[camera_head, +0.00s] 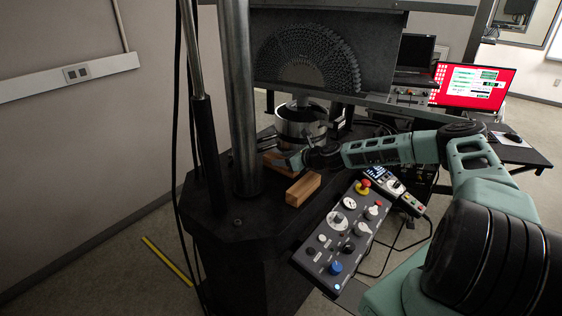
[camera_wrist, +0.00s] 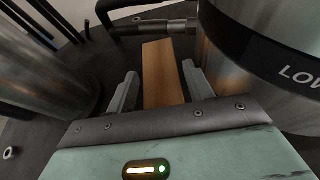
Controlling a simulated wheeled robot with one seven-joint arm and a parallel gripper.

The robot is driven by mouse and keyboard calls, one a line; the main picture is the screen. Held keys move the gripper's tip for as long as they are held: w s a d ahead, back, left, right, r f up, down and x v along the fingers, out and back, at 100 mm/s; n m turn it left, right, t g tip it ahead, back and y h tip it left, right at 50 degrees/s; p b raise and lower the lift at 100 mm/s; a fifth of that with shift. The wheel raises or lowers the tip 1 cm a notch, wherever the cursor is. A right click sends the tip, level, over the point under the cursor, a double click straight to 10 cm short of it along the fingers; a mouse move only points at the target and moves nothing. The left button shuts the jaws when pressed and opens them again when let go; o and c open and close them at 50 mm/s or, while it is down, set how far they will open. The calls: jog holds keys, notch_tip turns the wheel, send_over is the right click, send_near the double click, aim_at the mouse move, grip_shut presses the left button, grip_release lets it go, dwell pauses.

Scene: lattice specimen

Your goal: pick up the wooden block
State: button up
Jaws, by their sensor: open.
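A wooden block (camera_wrist: 163,75) lies between the two fingers of my gripper (camera_wrist: 160,72) in the wrist view, with dark gaps showing on both sides near the fingers. My gripper is open. In the head view my gripper (camera_head: 283,161) reaches down beside the metal cylinder, and part of a wooden piece (camera_head: 270,156) shows beside it, partly hidden by the gripper. A second wooden block (camera_head: 303,189) lies on the black machine base, nearer the camera and apart from my gripper.
A metal cylinder (camera_head: 300,122) stands close to the gripper; it also shows at right in the wrist view (camera_wrist: 270,60). A thick steel column (camera_head: 241,110) rises at left. A control panel (camera_head: 343,228) with knobs and an emergency stop button sits at the front right.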

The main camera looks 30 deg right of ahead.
jog(key=shift+w+f, duration=0.1)
jog(key=c, duration=0.8)
